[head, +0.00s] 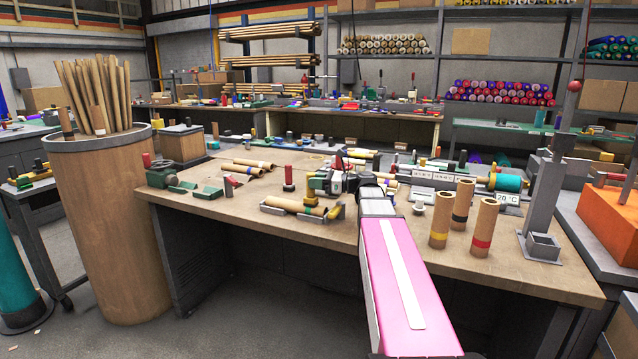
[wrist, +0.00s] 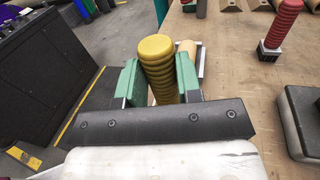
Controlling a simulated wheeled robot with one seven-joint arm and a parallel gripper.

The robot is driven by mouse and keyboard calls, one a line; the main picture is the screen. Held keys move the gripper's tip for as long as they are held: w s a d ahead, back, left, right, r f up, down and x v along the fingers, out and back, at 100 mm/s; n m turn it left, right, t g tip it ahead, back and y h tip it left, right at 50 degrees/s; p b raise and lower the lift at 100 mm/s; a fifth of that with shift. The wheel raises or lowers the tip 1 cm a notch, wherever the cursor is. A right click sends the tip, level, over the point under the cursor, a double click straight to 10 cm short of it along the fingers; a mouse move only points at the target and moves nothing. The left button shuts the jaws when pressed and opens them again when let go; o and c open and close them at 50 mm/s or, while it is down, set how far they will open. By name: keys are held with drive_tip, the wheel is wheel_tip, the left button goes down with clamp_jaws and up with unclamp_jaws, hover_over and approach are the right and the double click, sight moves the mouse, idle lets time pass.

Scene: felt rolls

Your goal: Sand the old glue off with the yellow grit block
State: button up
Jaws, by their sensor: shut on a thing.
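My gripper (head: 313,198) is over the front middle of the workbench (head: 230,210). In the wrist view its green fingers (wrist: 157,80) are shut on the yellow ribbed handle (wrist: 162,50) of the grit block. The block's sanding face is hidden below my gripper. A bare cardboard tube (head: 285,204) lies in a grey cradle (head: 272,211) at my gripper; its end also shows behind the handle in the wrist view (wrist: 188,47). I cannot tell whether the block touches the tube. No old glue can be made out. A red ribbed-handled block (head: 289,178) stands behind the cradle, also in the wrist view (wrist: 284,25).
Three upright tubes with yellow (head: 440,222), black (head: 461,204) and red (head: 485,228) bands stand right of my arm. A grey post (head: 545,200) is beyond them. A green tool (head: 160,176) sits at the bench's left. The front left bench top is fairly clear.

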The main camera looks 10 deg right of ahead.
drive_tip(key=shift+w+a, duration=0.6)
drive_tip(key=shift+a, duration=0.2)
drive_tip(key=shift+s+d, duration=0.55)
drive_tip(key=shift+d, duration=0.2)
drive_tip(key=shift+s+d, duration=0.55)
drive_tip(key=shift+d, duration=0.2)
drive_tip(key=shift+w+a, duration=0.55)
drive_tip(key=shift+a, duration=0.2)
drive_tip(key=shift+w+a, duration=0.55)
drive_tip(key=shift+a, duration=0.2)
